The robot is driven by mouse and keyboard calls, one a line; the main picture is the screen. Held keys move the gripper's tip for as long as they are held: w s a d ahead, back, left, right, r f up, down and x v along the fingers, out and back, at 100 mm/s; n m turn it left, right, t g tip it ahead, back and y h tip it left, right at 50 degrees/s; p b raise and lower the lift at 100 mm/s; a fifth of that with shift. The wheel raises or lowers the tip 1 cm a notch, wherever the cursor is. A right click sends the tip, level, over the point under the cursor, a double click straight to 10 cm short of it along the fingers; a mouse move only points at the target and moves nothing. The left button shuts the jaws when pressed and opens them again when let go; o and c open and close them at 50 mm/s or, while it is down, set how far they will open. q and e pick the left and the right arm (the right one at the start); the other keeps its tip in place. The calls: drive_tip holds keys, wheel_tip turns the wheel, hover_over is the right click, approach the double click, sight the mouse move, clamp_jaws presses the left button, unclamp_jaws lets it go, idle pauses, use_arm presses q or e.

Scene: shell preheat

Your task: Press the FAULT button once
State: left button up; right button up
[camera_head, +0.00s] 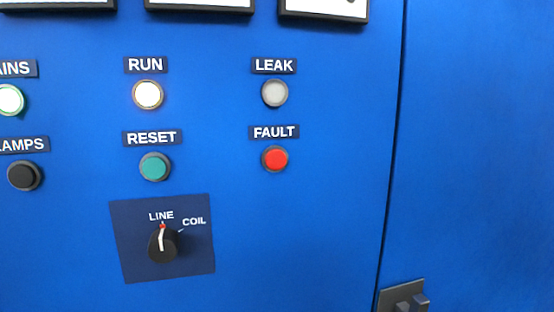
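Nothing covers the button. Neither of my grippers shows in the head view.
A green RESET button (154,167) is to the left, and a pale LEAK lamp (275,93) is above. A bright RUN lamp (148,95), a black LAMPS button (24,175) and a LINE/COIL knob (163,244) share the panel. A dark latch (405,299) is at lower right.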

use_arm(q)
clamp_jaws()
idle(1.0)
